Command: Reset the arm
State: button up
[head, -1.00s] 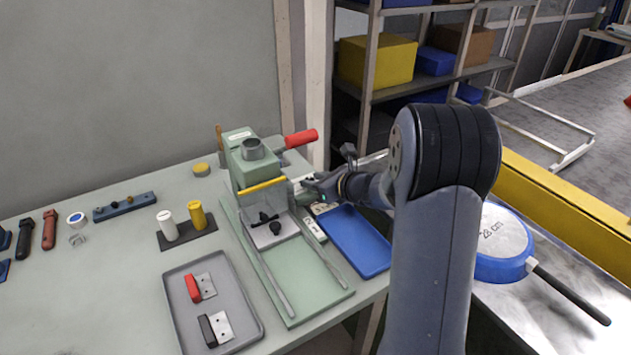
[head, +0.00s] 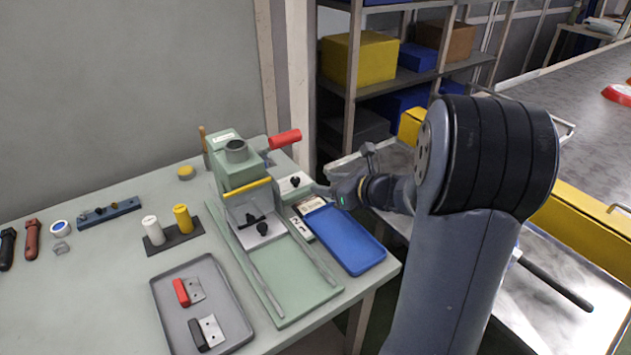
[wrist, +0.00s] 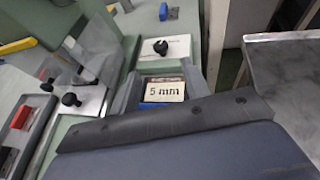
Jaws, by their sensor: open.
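My gripper (head: 330,193) is open and empty at the right side of the green press (head: 240,165), above the far end of the blue tray (head: 350,240). In the wrist view my gripper (wrist: 160,80) has its two fingers apart. A block marked "5 mm" (wrist: 164,91) shows between them; whether they touch it I cannot tell. The block also shows in the head view (head: 310,204). A pale plate with a black knob (head: 295,184) sits at the press's side, just beyond the fingertips; it also shows in the wrist view (wrist: 162,50).
A grey tray (head: 237,318) with a red-handled and a black-handled piece lies at the front. White and yellow cylinders (head: 152,230) stand on a dark base. A metal surface (head: 530,325) lies right, with a pan handle (head: 555,285). Shelves (head: 400,82) stand behind.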

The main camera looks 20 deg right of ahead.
aim_at(297, 180)
jog(key=shift+s+d+r, duration=0.2)
jog(key=shift+s+d, duration=0.05)
jog(key=shift+s, duration=0.15)
jog(key=x, duration=1)
jog(key=shift+w+a+f, duration=0.2)
jog(key=shift+w+f, duration=0.05)
jog(key=shift+w+r, duration=0.1)
jog(key=shift+w, duration=0.05)
jog(key=shift+n+y+p, duration=0.3)
jog(key=shift+p, duration=0.05)
jog(key=shift+g, duration=0.3)
